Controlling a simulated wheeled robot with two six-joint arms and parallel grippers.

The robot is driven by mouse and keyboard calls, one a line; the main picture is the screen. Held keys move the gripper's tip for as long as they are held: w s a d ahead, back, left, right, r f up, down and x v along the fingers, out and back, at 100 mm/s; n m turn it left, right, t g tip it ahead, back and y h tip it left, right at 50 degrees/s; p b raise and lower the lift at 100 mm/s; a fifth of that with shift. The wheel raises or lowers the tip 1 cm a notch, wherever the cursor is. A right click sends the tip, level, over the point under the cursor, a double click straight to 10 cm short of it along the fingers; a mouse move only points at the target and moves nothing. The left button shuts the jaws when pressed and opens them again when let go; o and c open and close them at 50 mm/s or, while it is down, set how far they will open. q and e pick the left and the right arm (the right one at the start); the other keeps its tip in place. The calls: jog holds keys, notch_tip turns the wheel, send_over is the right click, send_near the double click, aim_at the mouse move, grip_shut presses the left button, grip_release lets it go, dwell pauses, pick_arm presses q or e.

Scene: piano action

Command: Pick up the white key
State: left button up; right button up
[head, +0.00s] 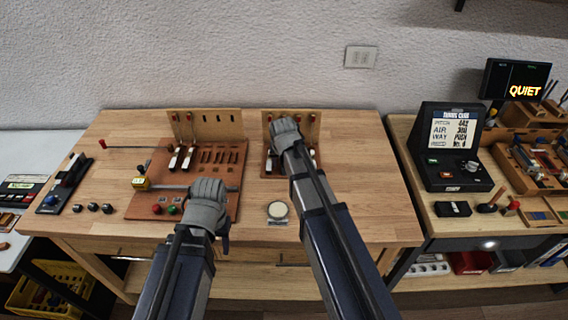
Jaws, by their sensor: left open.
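Two white keys with dark parts stand side by side on the left wooden action board (150,205): one white key (188,158) and another just left of it (175,159). My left gripper (208,192) is over the board's lower right part, below and right of these keys and apart from them. It is open; its fingers are mostly hidden behind its grey body. My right gripper (284,127) is over the smaller right board (295,118). Its fingers are hidden, and it covers part of that board. White pieces show there on both sides of it.
A round pale dish (277,210) sits on the bench (340,215) between my arms. A yellow device (141,183), red and green knobs and a metal rail lie on the left board. A black console (455,145) stands on the right table. The bench's right part is clear.

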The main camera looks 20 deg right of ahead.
jog(key=shift+f, duration=0.2)
grip_shut()
dwell(0.3)
